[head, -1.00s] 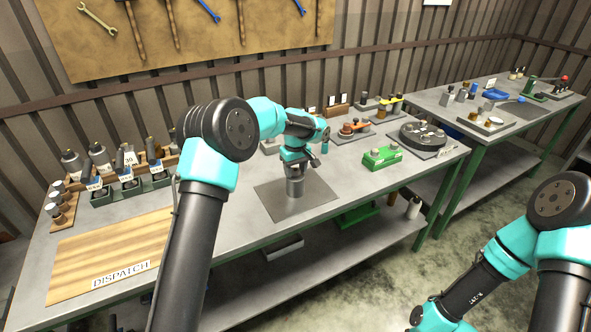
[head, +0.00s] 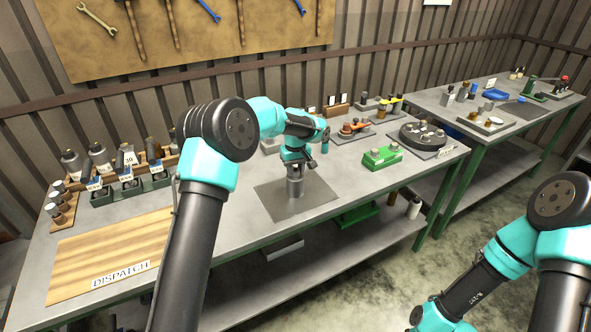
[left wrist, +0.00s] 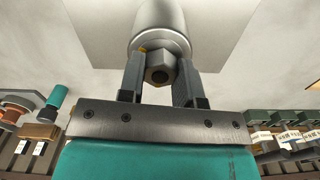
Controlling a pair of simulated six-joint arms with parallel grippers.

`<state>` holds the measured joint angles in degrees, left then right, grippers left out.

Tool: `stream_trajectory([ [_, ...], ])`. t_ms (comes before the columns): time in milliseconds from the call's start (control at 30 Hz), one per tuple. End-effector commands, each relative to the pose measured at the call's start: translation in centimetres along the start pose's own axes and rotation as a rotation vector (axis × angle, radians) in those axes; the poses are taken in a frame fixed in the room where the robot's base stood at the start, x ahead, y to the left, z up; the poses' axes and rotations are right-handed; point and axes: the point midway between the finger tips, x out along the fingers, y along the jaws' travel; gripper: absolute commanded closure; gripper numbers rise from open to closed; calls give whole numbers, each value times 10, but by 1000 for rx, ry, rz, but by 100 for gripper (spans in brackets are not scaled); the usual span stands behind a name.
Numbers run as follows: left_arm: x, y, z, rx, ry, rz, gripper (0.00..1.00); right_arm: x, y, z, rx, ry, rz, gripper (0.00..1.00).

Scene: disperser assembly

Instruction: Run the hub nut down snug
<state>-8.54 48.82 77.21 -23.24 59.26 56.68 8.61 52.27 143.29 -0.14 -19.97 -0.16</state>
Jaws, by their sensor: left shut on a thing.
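The hub nut (left wrist: 159,68) is a grey hexagonal nut with a dark centre hole at the end of a silver cylindrical part (left wrist: 163,22). My left gripper (left wrist: 160,78) is shut on the nut, with a finger on each side of it in the left wrist view. In the head view, my left gripper (head: 296,167) is over the top of the upright silver cylinder (head: 295,187), which stands on a grey square plate (head: 275,206) on the bench. The nut is hidden there. My right arm is at the lower right, and its gripper is out of the picture.
A green box (head: 382,157) and a round dark fixture (head: 424,134) stand to the right on the bench. Bottles and labelled bins (head: 130,188) stand at the left, behind a wooden dispatch board (head: 110,255). The bench between board and plate is clear.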

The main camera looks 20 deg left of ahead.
Motion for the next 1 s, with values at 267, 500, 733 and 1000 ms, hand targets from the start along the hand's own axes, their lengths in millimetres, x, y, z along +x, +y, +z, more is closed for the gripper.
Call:
stream_trajectory([
  [267, 0, 0, 0, 214, 0, 0, 92, 0, 0, 0, 0, 0, 0, 57],
  [500, -1, 0, 0, 442, 1, 0, 92, 0, 0, 0, 0, 0, 0, 57],
  [733, -1, 0, 0, 637, 1, 0, 92, 0, 0, 0, 0, 0, 0, 57],
  [1000, -1, 0, 0, 783, 1, 0, 92, 0, 0, 0, 0, 0, 0, 57],
])
